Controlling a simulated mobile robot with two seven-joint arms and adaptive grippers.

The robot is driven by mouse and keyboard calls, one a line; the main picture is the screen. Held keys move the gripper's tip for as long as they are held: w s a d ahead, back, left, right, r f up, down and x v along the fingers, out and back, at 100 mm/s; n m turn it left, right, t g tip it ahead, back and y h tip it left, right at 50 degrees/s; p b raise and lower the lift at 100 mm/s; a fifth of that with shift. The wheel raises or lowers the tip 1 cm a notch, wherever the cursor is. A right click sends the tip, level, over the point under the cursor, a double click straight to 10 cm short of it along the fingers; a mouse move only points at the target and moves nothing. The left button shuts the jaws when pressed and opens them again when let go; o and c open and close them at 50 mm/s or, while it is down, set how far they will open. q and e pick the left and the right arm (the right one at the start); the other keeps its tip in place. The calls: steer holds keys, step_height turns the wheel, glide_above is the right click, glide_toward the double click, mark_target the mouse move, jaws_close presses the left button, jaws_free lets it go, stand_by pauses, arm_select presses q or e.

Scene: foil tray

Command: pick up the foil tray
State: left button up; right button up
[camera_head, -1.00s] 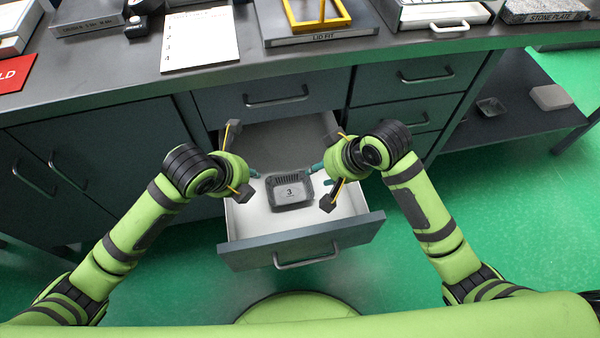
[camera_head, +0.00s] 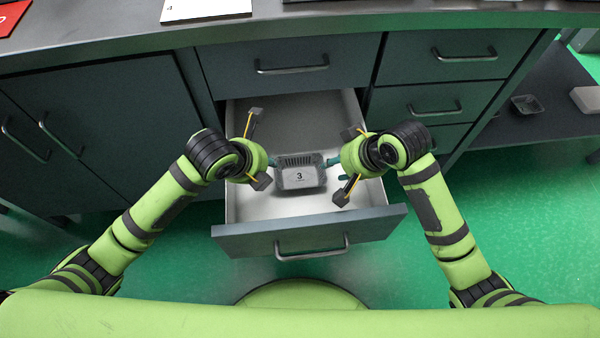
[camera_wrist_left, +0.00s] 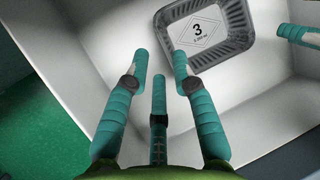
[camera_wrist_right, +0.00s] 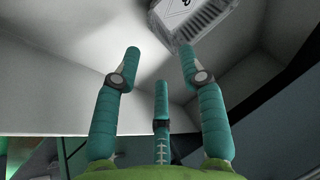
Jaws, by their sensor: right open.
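The grey foil tray (camera_head: 300,177), with ribbed walls and a white label marked 3, is inside the open drawer. It also shows at the top of the left wrist view (camera_wrist_left: 200,34) and is cut off at the top of the right wrist view (camera_wrist_right: 205,22). My left gripper (camera_head: 272,162) is at the tray's left side with its teal fingers spread. One finger overlaps the rim in the left wrist view; contact is unclear. My right gripper (camera_head: 332,162) is open at the tray's right side, its fingers empty. I cannot tell whether the tray rests flat on the drawer floor.
The pulled-out drawer (camera_head: 240,205) has pale walls around both grippers and a grey front with a handle. The countertop (camera_head: 110,48) overhangs behind. Shut drawers (camera_head: 450,55) are at the right. A low shelf (camera_head: 545,125) farther right holds a small dark tray (camera_head: 527,104).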

mark_target(300, 174)
arm_select(q)
steer(key=x, duration=0.6)
steer(key=shift+w+f, duration=0.1)
steer(key=shift+f, duration=0.1)
arm_select(e)
steer(key=x, duration=0.6)
steer(key=shift+a+f, duration=0.1)
steer(key=shift+f, duration=0.15)
arm_select(q)
steer(key=shift+c, duration=0.5)
arm_select(e)
steer(key=shift+c, duration=0.4)
arm_select(q)
jaws_close()
arm_select(e)
jaws_close()
